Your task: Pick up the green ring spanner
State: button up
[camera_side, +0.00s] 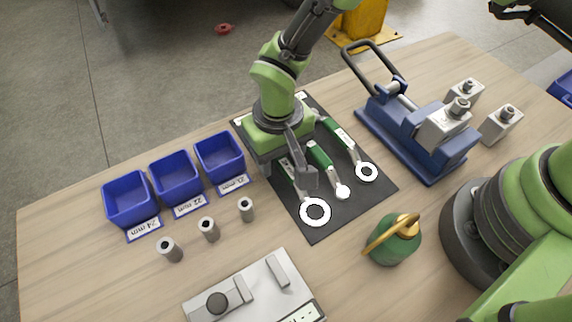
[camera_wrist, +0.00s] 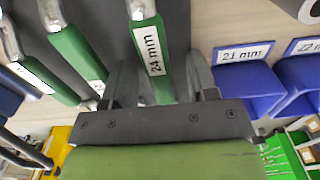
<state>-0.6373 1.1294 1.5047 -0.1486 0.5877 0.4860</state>
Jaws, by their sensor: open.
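Three spanners with green handles and pale ring ends lie on a black mat (camera_side: 375,197). The left spanner (camera_side: 315,201) has the largest ring, and its handle is partly hidden by my gripper in the side view. It is labelled 24 mm in the wrist view (camera_wrist: 151,50). The middle spanner (camera_side: 320,156) and right spanner (camera_side: 341,134) lie beside it; they also show left of it in the wrist view. My gripper (camera_side: 289,174) is open and low over the left spanner. In the wrist view its fingers (camera_wrist: 161,72) stand either side of the 24 mm handle, with gaps visible.
Blue bins (camera_side: 178,178) stand left of the mat, with several metal sockets (camera_side: 208,229) before them. A blue clamp fixture (camera_side: 420,125) stands to the right. A green pot with a yellow handle (camera_side: 392,243) and a grey device (camera_side: 254,292) are at the front.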

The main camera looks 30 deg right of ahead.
grip_shut()
jog(key=shift+r, duration=0.1)
notch_tip(320, 180, up, 10)
dwell(0.5)
